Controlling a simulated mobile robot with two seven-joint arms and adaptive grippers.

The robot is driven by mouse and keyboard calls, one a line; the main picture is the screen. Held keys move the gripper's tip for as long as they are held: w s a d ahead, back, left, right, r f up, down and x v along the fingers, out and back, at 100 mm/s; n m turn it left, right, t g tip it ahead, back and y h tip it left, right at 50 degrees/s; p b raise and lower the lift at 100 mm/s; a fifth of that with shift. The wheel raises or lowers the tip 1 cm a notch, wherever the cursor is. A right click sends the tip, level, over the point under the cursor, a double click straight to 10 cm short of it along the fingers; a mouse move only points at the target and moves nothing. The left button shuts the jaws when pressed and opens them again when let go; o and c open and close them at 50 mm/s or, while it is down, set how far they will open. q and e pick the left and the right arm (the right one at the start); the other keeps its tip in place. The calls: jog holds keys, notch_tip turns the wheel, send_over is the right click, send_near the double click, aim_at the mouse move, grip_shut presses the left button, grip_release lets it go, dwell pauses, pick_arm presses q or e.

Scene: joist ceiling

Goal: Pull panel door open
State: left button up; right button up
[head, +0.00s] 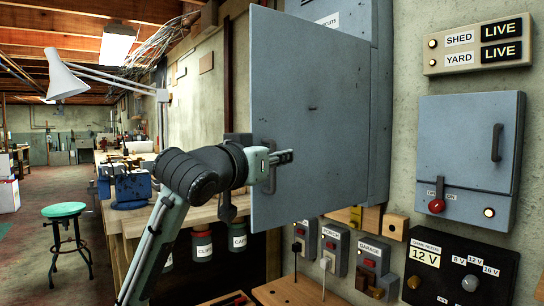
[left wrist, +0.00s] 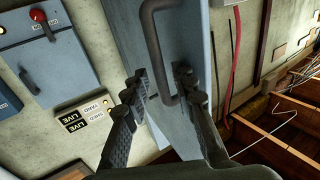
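The grey-blue panel door (head: 325,125) stands swung out from the wall in the head view, its left edge nearer to me than its right edge. Its interior is hidden. A dark bar handle (left wrist: 152,40) is on the door face and shows large in the left wrist view. My left gripper (head: 287,156) is at this handle, near the door's left edge. In the left wrist view its two fingers (left wrist: 160,82) are apart, with the handle's lower end between them; I cannot tell whether they touch it. My right gripper is in neither view.
A smaller grey switch box (head: 465,150) with a red knob is on the wall at right. A black 12 V panel (head: 450,272) and several switch boxes sit below. A workbench (head: 125,222) and green stool (head: 63,210) stand at left, with open floor beside them.

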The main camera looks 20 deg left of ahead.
pick_arm(q)
jog(key=shift+s+a, duration=0.2)
jog(key=shift+a, duration=0.05)
jog(key=s, duration=0.7)
jog(key=shift+s+a, duration=0.15)
jog(key=shift+s, duration=0.1)
